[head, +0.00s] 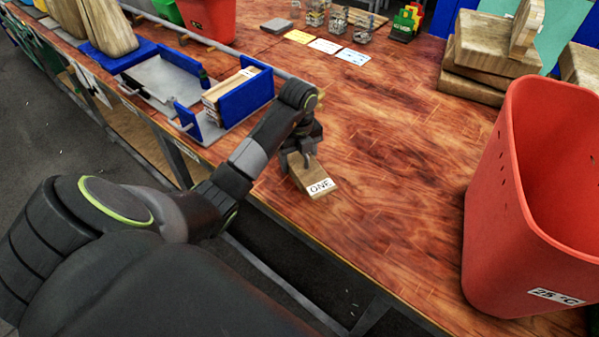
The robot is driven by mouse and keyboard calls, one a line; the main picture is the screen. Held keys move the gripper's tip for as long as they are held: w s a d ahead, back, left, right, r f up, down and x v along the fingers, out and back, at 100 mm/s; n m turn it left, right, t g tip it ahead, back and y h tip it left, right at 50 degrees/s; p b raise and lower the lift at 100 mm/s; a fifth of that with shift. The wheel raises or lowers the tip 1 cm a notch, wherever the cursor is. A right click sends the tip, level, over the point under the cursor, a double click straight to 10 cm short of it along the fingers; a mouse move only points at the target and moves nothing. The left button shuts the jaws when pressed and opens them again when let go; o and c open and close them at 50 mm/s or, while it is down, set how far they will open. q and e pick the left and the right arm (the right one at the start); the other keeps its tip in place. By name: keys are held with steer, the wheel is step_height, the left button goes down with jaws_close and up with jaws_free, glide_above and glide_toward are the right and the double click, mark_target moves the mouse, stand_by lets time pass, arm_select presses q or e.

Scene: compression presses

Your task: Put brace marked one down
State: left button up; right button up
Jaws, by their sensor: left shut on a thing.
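The brace marked one (311,177) is a light wooden block with a white label reading "ONE". It is at the front edge of the wooden table (385,160), low at the table top. I cannot tell whether it touches the surface. My left gripper (299,160) is shut on its upper left end, from above. The fingers and wrist hide part of that end. My right gripper is not in view.
A large red bin (500,215) labelled "25 °C" stands at the right. A blue holder (245,93) with wooden pieces is left of the gripper. Wooden blocks (490,50) are stacked at the back right. The table's middle is clear.

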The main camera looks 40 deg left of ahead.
arm_select(q)
steer(key=shift+f, duration=2.4)
steer(key=o, duration=1.5)
steer(key=shift+f, duration=0.15)
